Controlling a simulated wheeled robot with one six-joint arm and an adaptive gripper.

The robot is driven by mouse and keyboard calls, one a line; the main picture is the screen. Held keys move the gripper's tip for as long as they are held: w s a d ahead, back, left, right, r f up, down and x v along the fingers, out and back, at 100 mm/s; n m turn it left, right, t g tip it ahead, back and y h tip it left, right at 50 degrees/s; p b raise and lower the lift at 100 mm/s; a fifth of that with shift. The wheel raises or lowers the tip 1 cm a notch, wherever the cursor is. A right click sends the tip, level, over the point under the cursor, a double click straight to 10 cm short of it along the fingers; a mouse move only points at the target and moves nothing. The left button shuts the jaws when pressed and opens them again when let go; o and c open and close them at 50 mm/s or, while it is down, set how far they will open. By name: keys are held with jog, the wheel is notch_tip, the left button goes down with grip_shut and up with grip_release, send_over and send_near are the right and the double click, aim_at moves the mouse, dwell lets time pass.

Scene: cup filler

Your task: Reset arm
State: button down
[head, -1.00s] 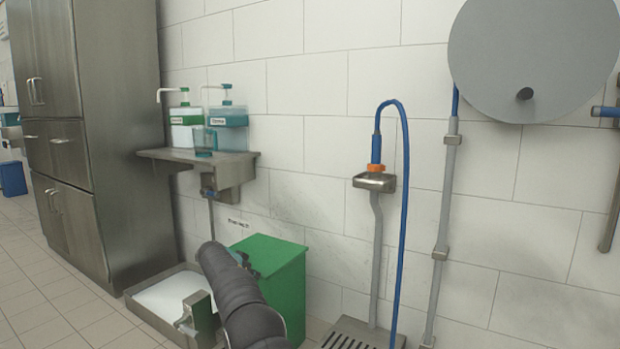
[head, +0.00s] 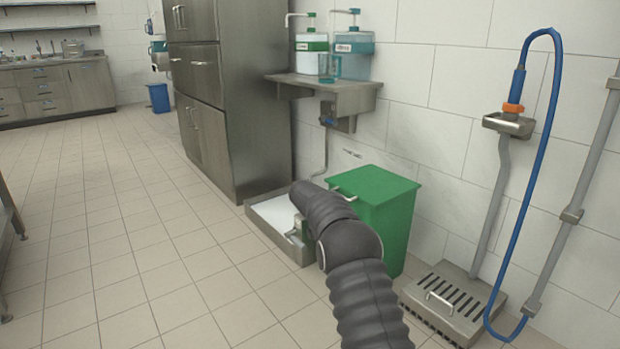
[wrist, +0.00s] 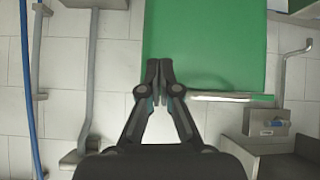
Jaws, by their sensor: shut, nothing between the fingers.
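My gripper (wrist: 160,72) is shut and empty in the wrist view. Its fingertips lie over the green bin lid (wrist: 215,45), beside the bin's pale handle bar; I cannot tell the gap between them. In the head view my arm reaches forward in front of the green bin (head: 390,218), and the gripper itself is hidden beyond the arm.
A steel wall shelf (head: 340,97) holds two dispensers and a clear cup (head: 329,68). A tray with white contents (head: 275,213) lies on the floor by the steel cabinet (head: 225,95). A blue hose (head: 550,150) and floor grate (head: 450,300) are right.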

jog(key=s+a+f+n+g+y, duration=0.2)
jog(key=s+f+n, duration=0.3)
jog(key=f, duration=0.3)
jog(key=s+r+n+g, duration=0.1)
jog(key=s+r+n, duration=0.1)
jog(key=s, duration=0.6)
jog(key=s+r+n+t+y+p, duration=0.1)
jog(key=s+r+y+p, duration=0.1)
jog(key=s+r, duration=0.8)
jog(key=s+a+r+n+t+y+p, duration=0.1)
jog(key=s+r+p, duration=0.4)
jog(key=s, duration=1.5)
jog(key=s+a+r+n+t+y+p, duration=0.1)
jog(key=s+r+y+p, duration=0.2)
jog(key=s+r, duration=1.2)
jog(key=shift+s+r+p, duration=0.3)
jog(key=shift+s+p, duration=0.1)
jog(key=shift+s, duration=0.05)
jog(key=shift+a, duration=0.1)
